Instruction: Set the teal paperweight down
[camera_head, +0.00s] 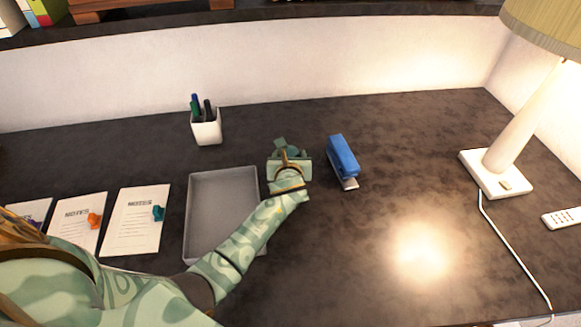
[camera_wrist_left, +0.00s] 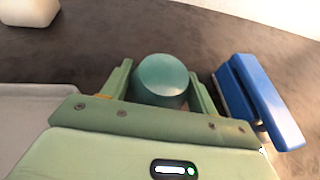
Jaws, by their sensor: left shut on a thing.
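My left gripper (camera_head: 289,154) is over the dark desk, between the grey tray and the blue stapler. In the left wrist view, its two green fingers (camera_wrist_left: 161,88) are shut on the teal paperweight (camera_wrist_left: 162,78), a rounded, smooth-topped piece. In the head view the gripper mostly hides the paperweight. I cannot tell whether its underside touches the desk. My right gripper is not in view.
The blue stapler (camera_head: 343,156) stands close on the right, the grey tray (camera_head: 224,205) on the left. A white pen cup (camera_head: 206,128) is behind. Note sheets (camera_head: 133,226) with small coloured pieces lie at left.

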